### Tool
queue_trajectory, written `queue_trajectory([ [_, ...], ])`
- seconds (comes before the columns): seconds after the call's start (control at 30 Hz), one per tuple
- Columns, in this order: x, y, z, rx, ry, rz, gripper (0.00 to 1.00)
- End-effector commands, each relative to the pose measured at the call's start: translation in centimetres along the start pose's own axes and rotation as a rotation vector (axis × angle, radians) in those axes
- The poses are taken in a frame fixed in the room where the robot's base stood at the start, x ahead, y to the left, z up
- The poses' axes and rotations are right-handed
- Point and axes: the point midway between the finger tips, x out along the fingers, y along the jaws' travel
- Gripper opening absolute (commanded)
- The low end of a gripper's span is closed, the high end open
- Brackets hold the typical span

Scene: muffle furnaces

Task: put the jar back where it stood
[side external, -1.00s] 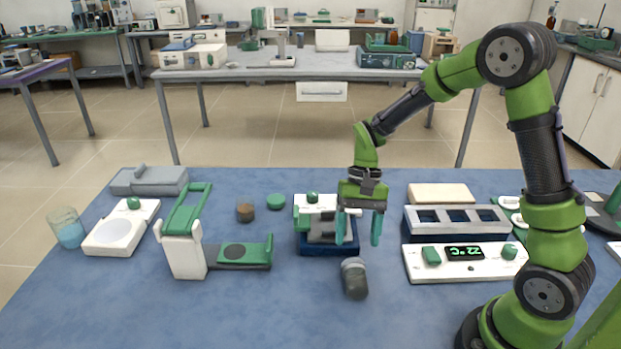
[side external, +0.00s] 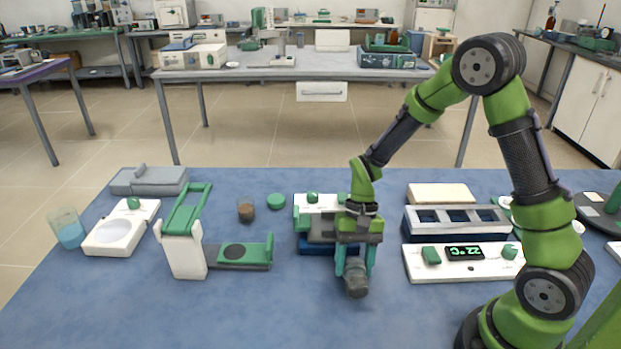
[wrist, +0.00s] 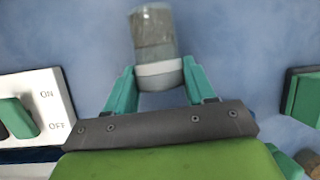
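The jar (side external: 356,280), a dark glass-like cylinder with a grey band or lid at one end, lies on its side on the blue table. It lies in front of a small white, green and blue device. My gripper (side external: 355,264) points down over the jar's lid end, with one teal finger on each side. The jar (wrist: 154,45) also shows in the wrist view, its pale banded end between the fingertips of my gripper (wrist: 160,66). The fingers look open, with at most slim gaps to the jar; firm contact does not show. The fingers partly hide the lid end.
The small device (side external: 318,203) stands close behind my gripper. A white panel with a green display (side external: 465,262) and a slotted block (side external: 455,220) stand to the right. A green-and-white stand (side external: 185,255), brown container (side external: 246,212) and blue-liquid beaker (side external: 67,230) are left. The front table is clear.

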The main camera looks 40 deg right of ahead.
Motion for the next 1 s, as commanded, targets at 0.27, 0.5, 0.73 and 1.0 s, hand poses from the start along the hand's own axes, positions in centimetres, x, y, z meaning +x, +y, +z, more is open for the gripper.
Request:
queue_trajectory([
  [0.27,-0.1,0.0,0.0,0.000,0.000,-0.001,0.18],
  [0.5,-1.2,-0.2,0.4,-0.001,0.003,-0.003,0.17],
  [0.73,-5.5,-0.8,2.1,-0.002,0.006,-0.004,0.17],
  [1.0,-9.5,-1.3,3.8,-0.002,0.011,-0.003,0.17],
])
